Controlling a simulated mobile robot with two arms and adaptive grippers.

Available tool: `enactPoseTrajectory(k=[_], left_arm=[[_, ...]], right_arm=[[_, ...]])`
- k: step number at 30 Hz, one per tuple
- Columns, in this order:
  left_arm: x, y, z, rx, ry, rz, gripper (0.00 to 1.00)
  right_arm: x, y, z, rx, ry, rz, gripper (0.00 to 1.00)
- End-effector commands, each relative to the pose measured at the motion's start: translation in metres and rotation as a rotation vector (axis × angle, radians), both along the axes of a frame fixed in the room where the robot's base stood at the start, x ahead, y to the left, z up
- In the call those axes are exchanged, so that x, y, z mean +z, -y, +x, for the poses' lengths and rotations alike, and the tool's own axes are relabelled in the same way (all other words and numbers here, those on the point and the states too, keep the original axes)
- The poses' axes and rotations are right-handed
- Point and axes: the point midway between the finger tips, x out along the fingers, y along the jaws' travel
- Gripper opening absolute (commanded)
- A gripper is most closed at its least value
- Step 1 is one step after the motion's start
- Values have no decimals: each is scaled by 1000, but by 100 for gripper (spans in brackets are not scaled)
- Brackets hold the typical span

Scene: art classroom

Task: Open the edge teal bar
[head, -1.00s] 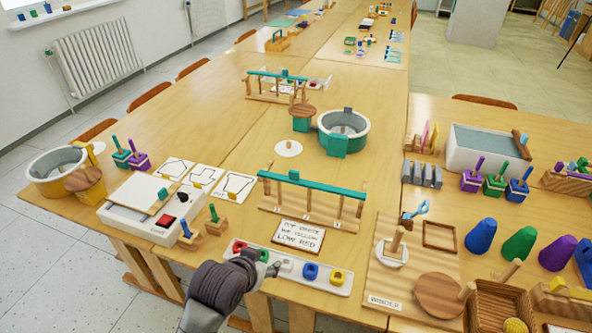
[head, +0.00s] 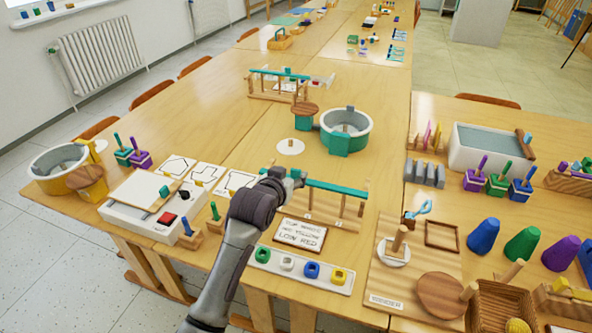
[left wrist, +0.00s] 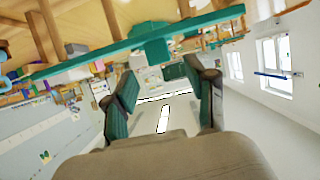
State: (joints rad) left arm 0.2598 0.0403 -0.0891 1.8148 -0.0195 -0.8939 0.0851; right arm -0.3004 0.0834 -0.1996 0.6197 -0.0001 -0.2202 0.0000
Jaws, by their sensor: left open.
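The near teal bar (head: 335,188) lies across the top of a low wooden rack (head: 325,217) with upright posts. My left gripper (head: 293,174) is at the left-middle part of this bar and hides its small teal block in the head view. In the left wrist view the bar (left wrist: 85,64) crosses above my open fingers (left wrist: 165,76), with the teal block (left wrist: 153,42) just beyond the fingertips. Nothing is between the fingers. A second teal bar (head: 280,73) sits on a similar rack farther back. My right gripper is not in view.
A lettered card (head: 300,234) and a white strip with coloured pieces (head: 300,275) lie in front of the rack. A wooden winder board (head: 385,288) stands right of it. A round teal-and-white tub (head: 358,125) is behind. A white box with buttons (head: 125,213) is left.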

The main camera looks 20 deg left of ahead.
Motion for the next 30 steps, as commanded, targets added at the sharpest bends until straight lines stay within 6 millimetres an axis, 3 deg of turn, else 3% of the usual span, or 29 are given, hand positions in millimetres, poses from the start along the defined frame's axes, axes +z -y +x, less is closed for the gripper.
enactPoseTrajectory(k=[3,9,21,30], left_arm=[[-9,1,21,0,-2,0,56],[-17,2,42,0,1,0,56],[-20,2,48,0,0,0,56],[-20,2,48,0,-1,0,6]], right_arm=[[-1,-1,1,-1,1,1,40],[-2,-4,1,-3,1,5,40],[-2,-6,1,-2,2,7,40],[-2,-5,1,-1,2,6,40]])
